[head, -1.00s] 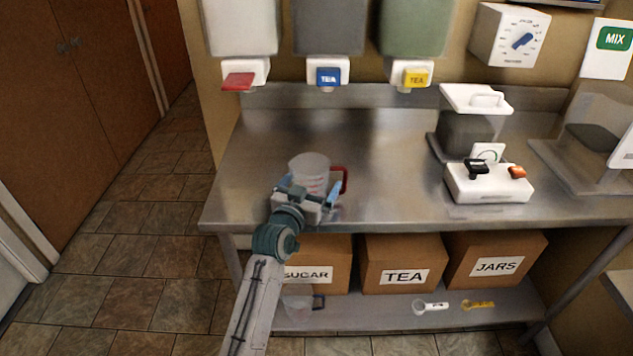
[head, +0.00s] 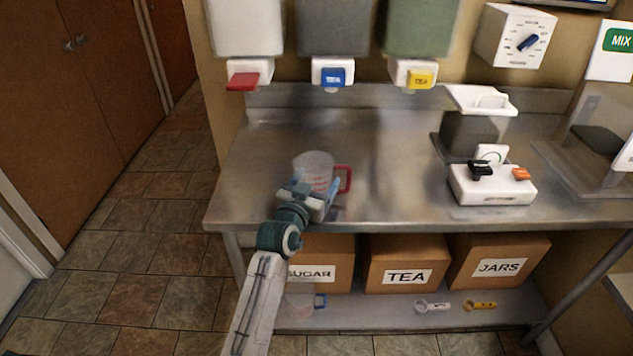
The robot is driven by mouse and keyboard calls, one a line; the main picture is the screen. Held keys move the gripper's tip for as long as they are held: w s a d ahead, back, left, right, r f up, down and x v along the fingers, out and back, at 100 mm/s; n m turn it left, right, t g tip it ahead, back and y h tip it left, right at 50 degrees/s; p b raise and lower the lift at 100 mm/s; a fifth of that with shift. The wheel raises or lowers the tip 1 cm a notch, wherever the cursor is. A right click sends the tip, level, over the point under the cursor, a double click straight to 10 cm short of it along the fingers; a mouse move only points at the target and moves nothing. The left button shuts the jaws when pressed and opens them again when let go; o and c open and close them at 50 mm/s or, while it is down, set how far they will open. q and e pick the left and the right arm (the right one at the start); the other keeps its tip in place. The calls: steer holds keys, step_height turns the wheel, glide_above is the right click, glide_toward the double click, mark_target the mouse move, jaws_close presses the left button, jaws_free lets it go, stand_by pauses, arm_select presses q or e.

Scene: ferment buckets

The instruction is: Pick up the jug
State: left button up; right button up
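A clear measuring jug (head: 314,164) with red markings and a red handle (head: 347,179) stands upright near the front left of the steel counter. My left gripper (head: 316,186) is at the near side of the jug, with its blue fingers spread apart to the left and right of the jug's lower part. It looks open; whether a finger touches the jug cannot be told. The gripper hides the jug's base. My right gripper is out of view.
The steel counter (head: 394,190) is clear right of the jug up to a white device (head: 491,187) with black and orange levers. Dispensers with red (head: 243,81), blue and yellow taps hang above. A second clear jug (head: 299,304) is on the lower shelf, beside cardboard boxes (head: 406,257).

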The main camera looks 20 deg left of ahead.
mark_target(322, 163)
arm_select(q)
step_height(322, 163, up, 3)
steer(key=p, duration=0.2)
steer(key=shift+r+p, duration=0.1)
steer(key=shift+p, duration=0.25)
steer(key=s+a+f+n+y+p, duration=0.1)
steer(key=s+p, duration=0.1)
steer(key=s, duration=2)
steer(key=shift+s+a+f+y, duration=0.2)
steer(key=shift+f+y, duration=0.15)
steer(key=shift+y, duration=0.05)
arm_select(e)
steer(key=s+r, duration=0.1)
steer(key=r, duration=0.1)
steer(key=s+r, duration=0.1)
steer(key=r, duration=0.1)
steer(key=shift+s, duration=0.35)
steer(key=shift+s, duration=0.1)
